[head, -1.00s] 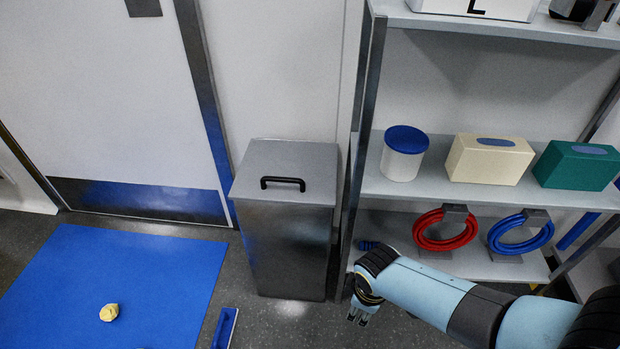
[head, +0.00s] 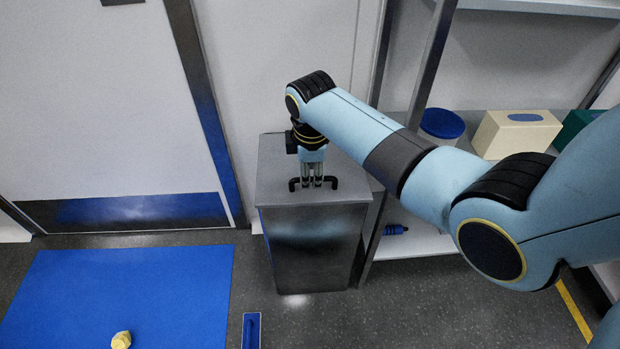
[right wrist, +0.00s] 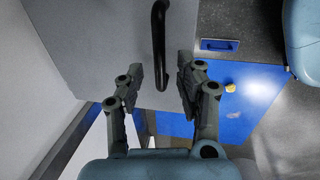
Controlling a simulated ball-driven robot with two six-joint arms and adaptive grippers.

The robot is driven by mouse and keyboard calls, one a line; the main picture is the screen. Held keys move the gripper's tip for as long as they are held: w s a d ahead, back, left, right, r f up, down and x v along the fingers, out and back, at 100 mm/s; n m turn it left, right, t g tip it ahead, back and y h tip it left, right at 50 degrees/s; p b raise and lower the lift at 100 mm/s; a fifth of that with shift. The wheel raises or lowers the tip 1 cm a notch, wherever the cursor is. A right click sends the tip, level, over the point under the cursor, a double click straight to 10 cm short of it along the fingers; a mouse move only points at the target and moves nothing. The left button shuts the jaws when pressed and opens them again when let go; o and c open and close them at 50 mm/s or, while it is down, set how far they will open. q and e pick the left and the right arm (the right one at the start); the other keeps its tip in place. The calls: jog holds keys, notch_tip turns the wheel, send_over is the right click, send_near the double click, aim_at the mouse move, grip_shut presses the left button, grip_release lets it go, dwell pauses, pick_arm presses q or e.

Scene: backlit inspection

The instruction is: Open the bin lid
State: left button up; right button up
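The bin (head: 310,240) is a tall metallic box standing against the wall, with its flat grey lid (head: 275,170) down. A black bar handle (head: 293,185) sits on the lid; my right gripper covers its middle in the head view. My right gripper (head: 313,184) points down at the handle. My left gripper is not in view.
A metal shelf (head: 465,90) stands right of the bin, holding a blue-lidded tub (head: 442,123) and a cream box (head: 515,132). A blue mat (head: 130,290) with a yellow crumpled item (head: 121,340) lies left. A blue tray-like item (head: 251,330) lies on the floor in front.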

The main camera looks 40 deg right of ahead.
jog(key=shift+w+d+f, duration=0.1)
jog(key=shift+w+f, duration=0.05)
jog(key=shift+f, duration=0.65)
grip_shut()
